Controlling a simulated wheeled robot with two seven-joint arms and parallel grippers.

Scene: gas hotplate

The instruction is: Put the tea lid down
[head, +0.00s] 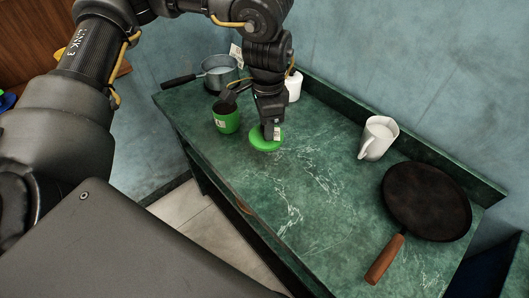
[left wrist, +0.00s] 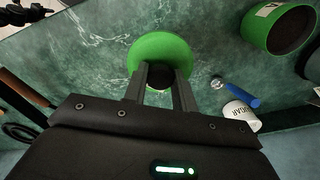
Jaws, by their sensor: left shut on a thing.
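The round green tea lid (head: 265,144) is held at its top by my left gripper (head: 269,131). The lid is low over the counter; I cannot tell whether it touches the surface. In the left wrist view the green lid (left wrist: 148,42) lies between and beyond the two fingers of my left gripper (left wrist: 162,82), which are shut on its dark knob. The green tea canister (head: 227,122) stands open, to the left of the lid. It also shows in the left wrist view (left wrist: 258,30). My right gripper is not in view.
On the green marble counter (head: 270,195), a saucepan (head: 219,75) and a white container (head: 294,86) stand at the back. A white jug (head: 377,139) and a dark pan (head: 427,200) with a wooden handle are at right. The counter's middle is clear.

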